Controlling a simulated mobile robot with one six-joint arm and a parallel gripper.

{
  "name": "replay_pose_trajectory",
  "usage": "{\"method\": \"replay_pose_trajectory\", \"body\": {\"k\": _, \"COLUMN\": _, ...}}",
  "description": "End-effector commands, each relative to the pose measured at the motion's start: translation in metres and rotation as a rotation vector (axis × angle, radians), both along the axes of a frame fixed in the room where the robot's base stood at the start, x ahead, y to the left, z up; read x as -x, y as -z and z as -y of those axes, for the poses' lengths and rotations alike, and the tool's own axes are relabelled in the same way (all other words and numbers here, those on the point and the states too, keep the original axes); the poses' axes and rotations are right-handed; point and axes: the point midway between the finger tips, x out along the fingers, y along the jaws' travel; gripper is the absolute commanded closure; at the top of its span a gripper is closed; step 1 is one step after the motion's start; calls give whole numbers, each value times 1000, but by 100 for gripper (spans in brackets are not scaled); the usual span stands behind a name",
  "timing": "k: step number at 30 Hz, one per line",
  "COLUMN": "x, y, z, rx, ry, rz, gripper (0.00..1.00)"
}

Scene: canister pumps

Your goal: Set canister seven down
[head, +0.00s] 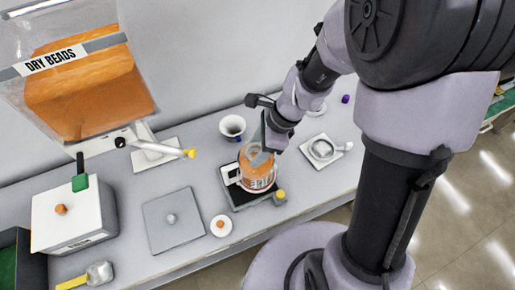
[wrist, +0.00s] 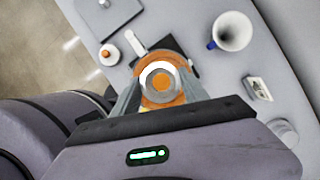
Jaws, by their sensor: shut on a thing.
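A clear canister with orange contents (head: 257,172) is between the fingers of my gripper (head: 268,148), which is shut on it. In the head view the canister is upright over a black pad (head: 240,199); whether it touches the pad cannot be told. In the wrist view the canister (wrist: 164,84) shows its round top with a grey centre, and my gripper's fingers (wrist: 163,92) sit on both sides of it. Part of the black pad (wrist: 168,43) shows beyond it. No number seven can be read on the canister.
A white cup (head: 232,128) stands behind the pad. A yellow-topped item (head: 280,196) is close at the pad's right. A hopper labelled DRY BEADS (head: 80,85) hangs at upper left.

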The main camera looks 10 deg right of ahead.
Motion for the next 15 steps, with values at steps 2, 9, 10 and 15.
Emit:
{"method": "replay_pose_trajectory", "body": {"k": 2, "x": 0, "y": -1, "z": 0, "rx": 0, "ry": 0, "rz": 1, "gripper": 100}}
{"method": "replay_pose_trajectory", "body": {"k": 9, "x": 0, "y": 3, "z": 0, "rx": 0, "ry": 0, "rz": 0, "gripper": 30}}
{"method": "replay_pose_trajectory", "body": {"k": 10, "x": 0, "y": 3, "z": 0, "rx": 0, "ry": 0, "rz": 0, "gripper": 26}}
{"method": "replay_pose_trajectory", "body": {"k": 15, "x": 0, "y": 3, "z": 0, "rx": 0, "ry": 0, "rz": 0, "gripper": 26}}
